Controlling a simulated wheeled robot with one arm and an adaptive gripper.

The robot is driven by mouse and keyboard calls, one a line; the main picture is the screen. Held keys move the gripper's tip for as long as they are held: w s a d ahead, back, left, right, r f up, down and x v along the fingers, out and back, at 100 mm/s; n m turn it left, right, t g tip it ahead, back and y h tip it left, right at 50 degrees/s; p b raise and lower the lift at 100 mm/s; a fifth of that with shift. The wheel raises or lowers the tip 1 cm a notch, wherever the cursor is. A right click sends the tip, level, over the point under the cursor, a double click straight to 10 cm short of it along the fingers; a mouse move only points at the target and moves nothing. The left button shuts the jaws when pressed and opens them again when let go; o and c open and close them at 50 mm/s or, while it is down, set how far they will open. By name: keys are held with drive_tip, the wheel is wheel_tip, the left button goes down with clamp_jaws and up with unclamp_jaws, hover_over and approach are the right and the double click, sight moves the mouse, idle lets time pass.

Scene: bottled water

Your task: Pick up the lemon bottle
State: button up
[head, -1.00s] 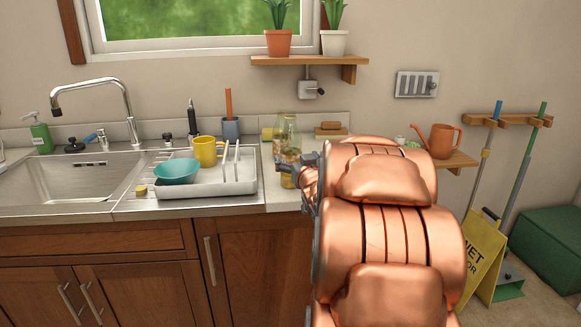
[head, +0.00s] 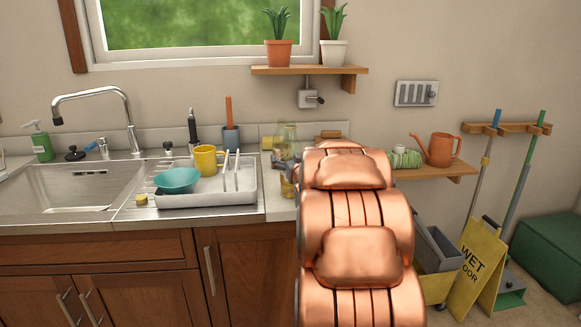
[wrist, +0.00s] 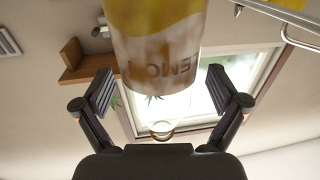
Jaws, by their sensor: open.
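The lemon bottle (wrist: 155,45) fills the upper middle of the wrist view. It is clear with a yellowish part and upside-down letters that read like "LEMO". My gripper (wrist: 160,74) is open, with one finger on each side of the bottle's visible end. A gap shows beside each finger, and I cannot tell how deep the bottle sits between them. In the head view a clear, yellowish bottle shape (head: 287,134) stands on the counter by the wall, partly hidden by my copper arm.
A white dish rack (head: 215,190) with a teal bowl (head: 177,181) and yellow mug (head: 206,158) stands left of the bottle. The sink (head: 75,187) is further left. A wooden shelf (head: 308,70) with two plants hangs above. An orange watering can (head: 438,149) is at right.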

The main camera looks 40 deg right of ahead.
drive_tip(key=shift+w+d, duration=0.15)
drive_tip(key=shift+w, duration=0.05)
drive_tip(key=shift+c, duration=0.5)
drive_tip(key=c, duration=1.3)
drive_tip(key=shift+o, duration=0.2)
